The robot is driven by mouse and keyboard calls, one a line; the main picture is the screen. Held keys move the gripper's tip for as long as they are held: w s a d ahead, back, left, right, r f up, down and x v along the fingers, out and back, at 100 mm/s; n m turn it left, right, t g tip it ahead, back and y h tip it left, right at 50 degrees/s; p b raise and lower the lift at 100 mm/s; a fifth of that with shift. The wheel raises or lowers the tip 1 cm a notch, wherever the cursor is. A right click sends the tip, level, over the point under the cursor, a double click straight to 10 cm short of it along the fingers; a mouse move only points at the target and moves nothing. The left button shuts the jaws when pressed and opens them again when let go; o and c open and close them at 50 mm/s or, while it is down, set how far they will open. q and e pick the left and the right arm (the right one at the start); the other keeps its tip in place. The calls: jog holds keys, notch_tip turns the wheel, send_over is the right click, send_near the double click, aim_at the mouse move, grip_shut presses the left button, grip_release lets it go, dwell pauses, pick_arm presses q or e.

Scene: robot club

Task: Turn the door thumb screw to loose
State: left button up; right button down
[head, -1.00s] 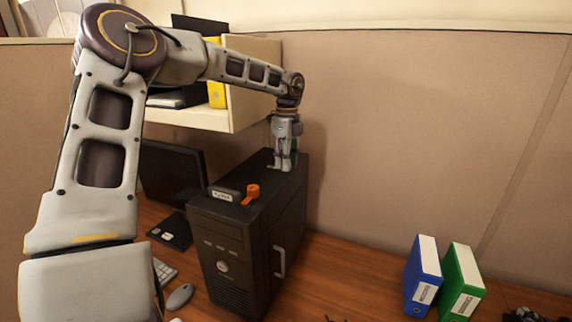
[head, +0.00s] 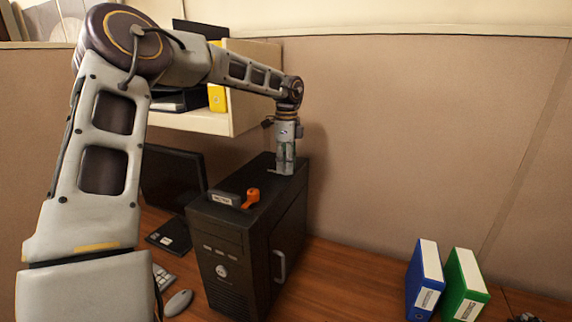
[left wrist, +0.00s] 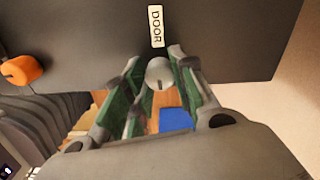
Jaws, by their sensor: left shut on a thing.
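The black computer tower (head: 232,242) stands upright on the desk. My left gripper (head: 284,170) points down at the rear of its top and is shut on the door thumb screw. In the left wrist view the grey, round thumb screw (left wrist: 158,72) sits between the green-padded fingers of the left gripper (left wrist: 156,90), with a dark mark toward the picture's bottom. A white DOOR label (left wrist: 156,26) lies just above it in the picture. In the head view the fingers hide the screw. My right gripper is in neither view.
An orange knob (head: 250,196) and a labelled grey block (head: 224,198) are on the tower's top, nearer the front. A side handle (head: 280,265) sticks out. A blue binder (head: 424,280) and green binder (head: 464,286) stand right. A shelf (head: 232,119) hangs behind.

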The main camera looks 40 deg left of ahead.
pick_arm(q)
jog(key=o, duration=1.1)
jog(key=shift+c, duration=0.2)
notch_tip(320, 180, up, 12)
jog(key=shift+w, duration=0.15)
jog(key=shift+f, duration=0.1)
dwell(0.5)
